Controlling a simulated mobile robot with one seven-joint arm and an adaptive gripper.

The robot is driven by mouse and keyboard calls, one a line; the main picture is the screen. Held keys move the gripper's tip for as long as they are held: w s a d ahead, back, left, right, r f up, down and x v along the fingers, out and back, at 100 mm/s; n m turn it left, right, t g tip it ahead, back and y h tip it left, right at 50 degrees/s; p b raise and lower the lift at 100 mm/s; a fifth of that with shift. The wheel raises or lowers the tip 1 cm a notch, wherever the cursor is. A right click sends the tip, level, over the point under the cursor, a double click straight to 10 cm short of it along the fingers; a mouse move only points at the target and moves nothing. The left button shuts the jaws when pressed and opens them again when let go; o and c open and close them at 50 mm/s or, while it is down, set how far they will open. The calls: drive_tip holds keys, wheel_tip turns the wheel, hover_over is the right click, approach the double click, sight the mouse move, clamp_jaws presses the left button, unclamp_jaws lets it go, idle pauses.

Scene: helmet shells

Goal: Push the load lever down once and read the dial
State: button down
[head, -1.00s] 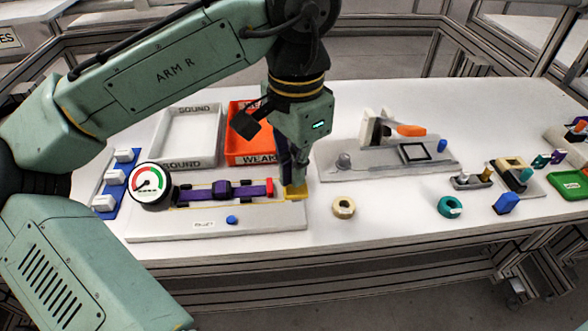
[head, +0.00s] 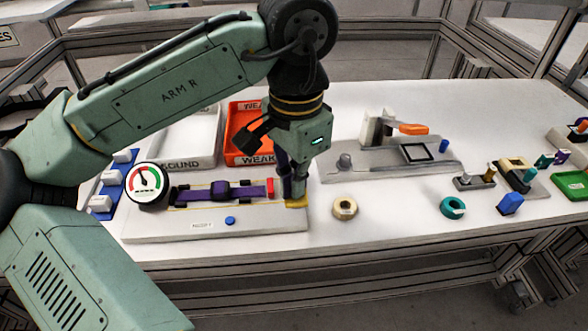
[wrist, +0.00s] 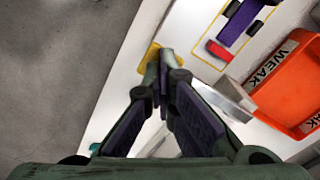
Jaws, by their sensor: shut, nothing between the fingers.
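The test fixture (head: 260,228) is a grey base plate at the front left of the table. Its round dial (head: 147,181) has a red and green face, and the needle points nearly straight up. A purple strap (head: 248,192) lies along the fixture, with a red block (head: 271,188) at its right end. My gripper (head: 298,192) is shut and empty, pointing down over the yellow piece (head: 297,204) at the fixture's right end, apparently the load lever. In the wrist view the fingertips (wrist: 160,58) overlap the yellow piece (wrist: 149,61); exact contact is hidden.
Behind the fixture are a white SOUND tray (head: 184,164) and an orange WEAK tray (head: 244,158), partly hidden by my arm. A blue button (head: 230,220) is on the plate.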

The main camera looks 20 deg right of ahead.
drive_tip(key=shift+f+b, duration=0.5)
drive_tip(key=shift+f, duration=0.65)
drive_tip(key=shift+r, duration=0.15)
wheel_tip(320, 180, up, 10)
drive_tip(key=p, duration=1)
idle(0.8)
idle(0.5)
